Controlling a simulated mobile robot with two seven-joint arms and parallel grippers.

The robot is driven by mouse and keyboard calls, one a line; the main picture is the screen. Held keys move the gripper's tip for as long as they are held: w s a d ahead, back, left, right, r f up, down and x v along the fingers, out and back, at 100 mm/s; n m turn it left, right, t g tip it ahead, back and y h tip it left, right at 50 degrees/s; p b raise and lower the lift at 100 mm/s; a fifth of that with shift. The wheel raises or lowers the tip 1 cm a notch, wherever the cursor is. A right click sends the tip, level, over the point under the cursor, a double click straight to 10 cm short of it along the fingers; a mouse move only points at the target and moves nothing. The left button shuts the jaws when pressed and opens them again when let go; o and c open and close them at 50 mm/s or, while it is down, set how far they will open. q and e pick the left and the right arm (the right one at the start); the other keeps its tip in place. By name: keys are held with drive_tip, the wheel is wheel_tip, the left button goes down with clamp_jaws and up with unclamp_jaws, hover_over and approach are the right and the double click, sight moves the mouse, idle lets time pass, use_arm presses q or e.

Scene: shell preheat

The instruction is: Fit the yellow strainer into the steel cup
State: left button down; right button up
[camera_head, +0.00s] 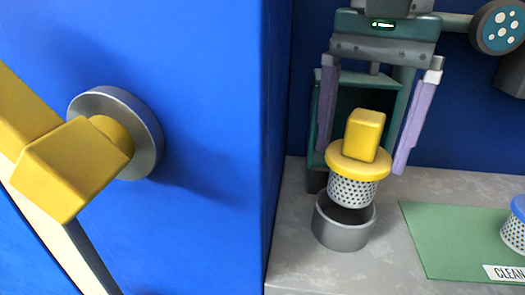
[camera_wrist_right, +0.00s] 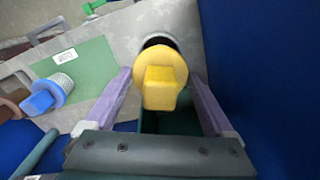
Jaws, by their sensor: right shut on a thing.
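The yellow strainer (camera_head: 358,160) has a blocky handle, a round flange and a perforated metal basket. It also shows in the right wrist view (camera_wrist_right: 160,75), seen from above. My right gripper (camera_head: 362,158), with purple fingers, is shut on the strainer, one finger on each side. The steel cup (camera_head: 342,234) is an open grey cylinder on the counter right below. The basket's lower end overlaps the cup's mouth in the head view; whether it is above or slightly inside the rim is unclear. In the wrist view the strainer hides much of the cup. My left gripper is not in view.
A green mat (camera_head: 440,240) with a "CLEAN" label lies to the right on the grey counter (camera_head: 300,262). A blue-topped strainer (camera_head: 515,232) is on it. A tall blue panel (camera_head: 225,220) with a yellow handle (camera_head: 75,165) stands close on the left.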

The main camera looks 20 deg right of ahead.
sight(353, 177)
drive_tip(key=shift+f+b, duration=0.45)
drive_tip(key=shift+f, duration=2.2)
drive_tip(key=shift+f+b, duration=0.4)
drive_tip(key=shift+b, duration=0.05)
drive_tip(key=o, duration=1.1)
drive_tip(key=shift+r, duration=0.1)
drive_tip(key=shift+r+p, duration=0.3)
drive_tip(key=shift+p, duration=0.1)
wheel_tip(353, 177, up, 12)
drive_tip(key=p, duration=0.2)
drive_tip(key=shift+p, duration=0.35)
